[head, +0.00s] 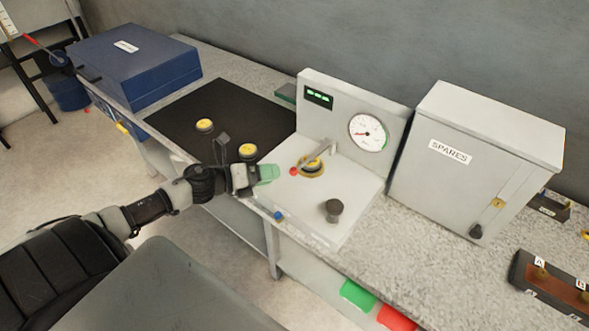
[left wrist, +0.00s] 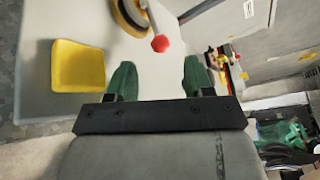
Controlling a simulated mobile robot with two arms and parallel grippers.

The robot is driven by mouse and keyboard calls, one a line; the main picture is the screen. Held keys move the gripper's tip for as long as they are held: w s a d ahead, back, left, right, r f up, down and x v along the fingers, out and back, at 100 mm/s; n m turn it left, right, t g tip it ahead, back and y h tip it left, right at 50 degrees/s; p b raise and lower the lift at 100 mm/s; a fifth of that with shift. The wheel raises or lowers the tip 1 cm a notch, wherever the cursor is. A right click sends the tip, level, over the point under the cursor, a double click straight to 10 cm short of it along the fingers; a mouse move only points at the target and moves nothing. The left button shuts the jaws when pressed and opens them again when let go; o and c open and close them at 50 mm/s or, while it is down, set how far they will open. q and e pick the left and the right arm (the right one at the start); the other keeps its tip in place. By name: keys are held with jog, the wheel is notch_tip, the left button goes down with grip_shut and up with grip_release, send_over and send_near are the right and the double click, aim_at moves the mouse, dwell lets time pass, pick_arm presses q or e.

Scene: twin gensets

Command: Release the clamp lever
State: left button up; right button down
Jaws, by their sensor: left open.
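The clamp lever (head: 318,153) is a grey bar with a red ball knob (head: 293,171) at its near end. It sits over a yellow ring (head: 311,168) on the pale test unit (head: 318,205). In the left wrist view the red knob (left wrist: 160,43) is just beyond the fingertips, between their lines, and the yellow ring (left wrist: 130,16) is partly cut off. My left gripper (head: 268,173) is open, with green fingertips, a little left of the knob; its fingers show apart in the left wrist view (left wrist: 159,72). I see no contact with the knob. My right gripper is out of view.
A dial gauge (head: 368,132) and green display (head: 318,97) stand behind the lever. A dark knob (head: 334,210) and blue button (head: 278,215) are in front. A black mat (head: 200,105) lies left, a SPARES cabinet (head: 470,165) right. A yellow pad (left wrist: 78,66) shows beside the fingers.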

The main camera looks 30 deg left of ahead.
aim_at(294, 170)
pick_arm(q)
jog(key=shift+p+x, duration=0.6)
jog(key=shift+x, duration=2.95)
grip_shut()
